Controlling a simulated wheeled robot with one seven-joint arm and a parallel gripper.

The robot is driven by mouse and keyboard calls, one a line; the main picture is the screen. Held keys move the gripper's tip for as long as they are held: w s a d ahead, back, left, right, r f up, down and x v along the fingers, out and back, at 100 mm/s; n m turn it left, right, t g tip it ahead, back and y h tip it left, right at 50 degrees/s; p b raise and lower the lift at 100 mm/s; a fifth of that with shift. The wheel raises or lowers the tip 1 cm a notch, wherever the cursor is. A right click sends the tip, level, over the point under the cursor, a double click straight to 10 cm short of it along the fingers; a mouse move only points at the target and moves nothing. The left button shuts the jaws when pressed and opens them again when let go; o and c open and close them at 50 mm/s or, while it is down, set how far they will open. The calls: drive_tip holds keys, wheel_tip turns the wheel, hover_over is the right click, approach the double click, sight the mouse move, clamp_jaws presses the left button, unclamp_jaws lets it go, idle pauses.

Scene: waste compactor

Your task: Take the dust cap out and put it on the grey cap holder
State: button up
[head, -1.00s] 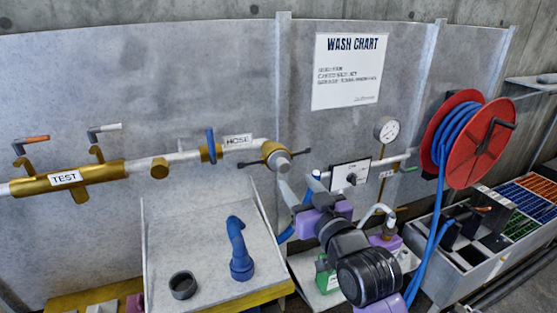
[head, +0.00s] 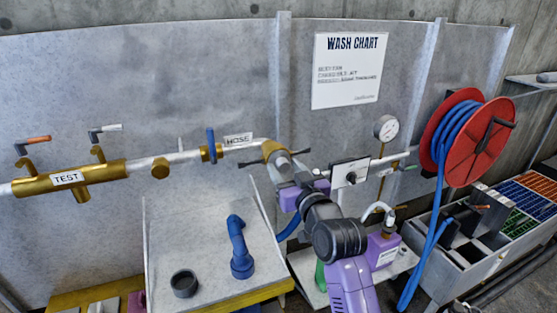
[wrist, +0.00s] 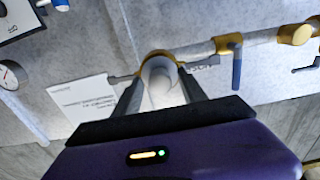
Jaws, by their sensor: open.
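The pale grey dust cap (wrist: 160,88) sits on the end of the hose pipe, in a brass coupling (head: 274,149) with dark side levers. In the wrist view, my gripper (wrist: 160,95) is open, with one finger on each side of the cap. I cannot tell whether the fingers touch it. In the head view, my gripper (head: 284,177) is right at the pipe end and mostly hides the cap. A dark grey ring-shaped cup, seemingly the grey cap holder (head: 184,283), stands empty on the sloped-sided grey tray, left of the blue elbow.
A blue hose elbow (head: 240,250) stands upright on the tray (head: 205,240). A blue-handled valve (head: 211,146) is left of the coupling. A gauge (head: 386,128), a switch panel (head: 350,173) and a red hose reel (head: 485,140) are to the right.

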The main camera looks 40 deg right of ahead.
clamp_jaws()
drive_tip(key=shift+s+a, duration=0.15)
drive_tip(key=shift+s, duration=0.4)
idle(0.6)
drive_tip(key=v, duration=0.6)
idle(1.3)
